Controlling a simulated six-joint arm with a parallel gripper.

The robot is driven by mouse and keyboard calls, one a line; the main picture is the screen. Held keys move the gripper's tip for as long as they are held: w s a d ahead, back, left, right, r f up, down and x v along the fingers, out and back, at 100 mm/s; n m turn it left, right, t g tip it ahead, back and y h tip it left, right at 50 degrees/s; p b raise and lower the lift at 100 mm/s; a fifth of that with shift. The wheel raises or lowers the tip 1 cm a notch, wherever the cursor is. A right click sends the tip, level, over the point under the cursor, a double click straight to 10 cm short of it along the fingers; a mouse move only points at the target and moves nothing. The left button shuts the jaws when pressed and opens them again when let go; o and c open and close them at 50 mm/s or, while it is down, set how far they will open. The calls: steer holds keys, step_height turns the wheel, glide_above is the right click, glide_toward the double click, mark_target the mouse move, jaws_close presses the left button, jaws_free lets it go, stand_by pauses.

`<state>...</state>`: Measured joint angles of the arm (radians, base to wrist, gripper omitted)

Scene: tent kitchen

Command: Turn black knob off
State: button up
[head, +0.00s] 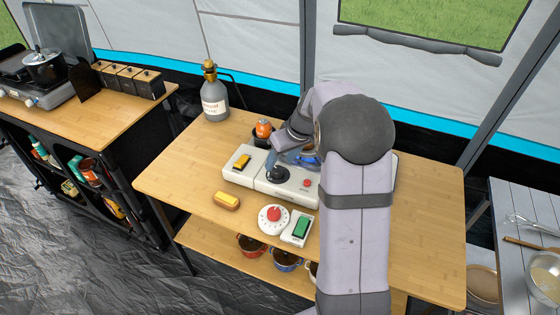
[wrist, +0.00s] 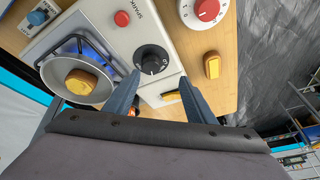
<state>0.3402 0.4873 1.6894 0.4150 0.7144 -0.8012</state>
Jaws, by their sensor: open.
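The black knob (head: 278,174) sits on a white control panel (head: 245,178) on the wooden table. In the wrist view the knob (wrist: 152,59) is round, with white marks on its face and a "0" on its right side. My gripper (head: 284,158) is just above and behind the knob in the head view. In the wrist view my gripper (wrist: 159,77) is open, its two fingertips apart near the knob's lower edge with nothing between them. I cannot tell whether a finger touches the knob.
A red button (wrist: 122,18), a yellow switch (head: 242,162), a red-centred dial (head: 273,216) and a green switch (head: 301,228) are close by.

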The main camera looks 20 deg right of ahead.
mark_target(278, 169)
steer(key=shift+n, duration=0.3)
steer(key=shift+w+d+f+p, duration=0.15)
steer(key=shift+w+f+p, duration=0.3)
steer(key=shift+f, duration=0.65)
steer(key=shift+w+d+f+p, duration=0.1)
steer(key=shift+w+f+p, duration=0.15)
steer(key=shift+w+f, duration=0.6)
steer(key=shift+w+d+f+p, duration=0.2)
steer(key=shift+f+p, duration=0.15)
steer(key=shift+f, duration=1)
steer(key=shift+a, duration=0.1)
steer(key=c, duration=1)
